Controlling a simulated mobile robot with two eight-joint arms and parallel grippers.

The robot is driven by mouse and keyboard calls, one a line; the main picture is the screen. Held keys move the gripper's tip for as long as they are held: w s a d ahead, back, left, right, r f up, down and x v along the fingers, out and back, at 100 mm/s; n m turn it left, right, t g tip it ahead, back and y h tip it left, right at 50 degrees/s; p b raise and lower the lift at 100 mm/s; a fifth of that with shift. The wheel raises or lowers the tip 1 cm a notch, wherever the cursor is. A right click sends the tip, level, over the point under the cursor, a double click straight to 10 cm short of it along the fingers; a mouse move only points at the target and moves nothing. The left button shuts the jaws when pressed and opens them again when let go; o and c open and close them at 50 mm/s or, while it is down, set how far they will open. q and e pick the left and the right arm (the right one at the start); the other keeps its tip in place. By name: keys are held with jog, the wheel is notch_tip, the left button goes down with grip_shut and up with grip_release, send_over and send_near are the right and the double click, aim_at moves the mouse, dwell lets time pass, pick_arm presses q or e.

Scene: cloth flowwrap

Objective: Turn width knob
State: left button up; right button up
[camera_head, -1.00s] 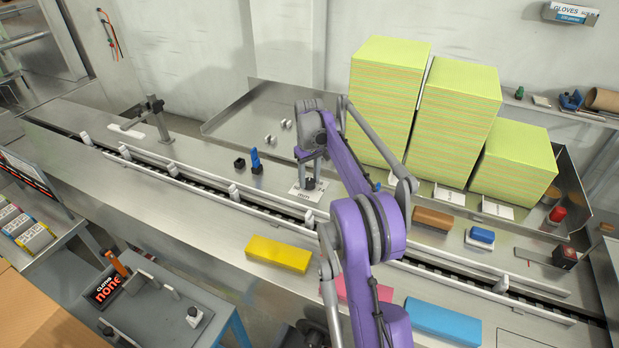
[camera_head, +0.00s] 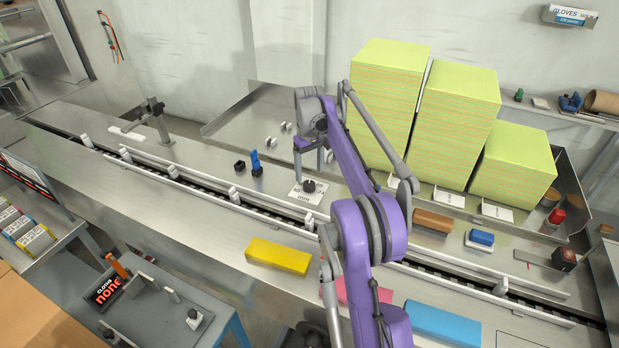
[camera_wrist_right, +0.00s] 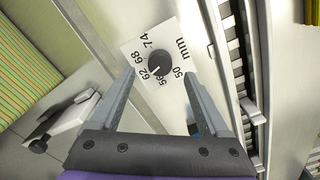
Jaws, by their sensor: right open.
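The width knob (camera_head: 309,186) is a round black knob on a white dial plate (camera_head: 299,194) on the machine's steel top. In the right wrist view the knob (camera_wrist_right: 161,67) sits on the plate, with numbers from 50 to 74 and "mm" around it; its light pointer mark lies near 56 to 62. My right gripper (camera_head: 310,163) is above the knob, pointing down. In its wrist view the fingers (camera_wrist_right: 158,80) are spread wide on both sides of the knob, empty and apart from it. My left gripper is not in view.
A slotted conveyor with white rails (camera_head: 250,200) runs in front of the dial. A blue lever (camera_head: 256,162) and a black block (camera_head: 240,165) stand left of it. Tall yellow-green cloth stacks (camera_head: 385,95) rise behind my right arm. A yellow pack (camera_head: 278,256) lies in front.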

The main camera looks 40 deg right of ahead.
aim_at(310, 184)
notch_tip(310, 184, up, 6)
jog(key=shift+r+p, duration=0.25)
jog(key=shift+p, duration=0.1)
dwell(0.4)
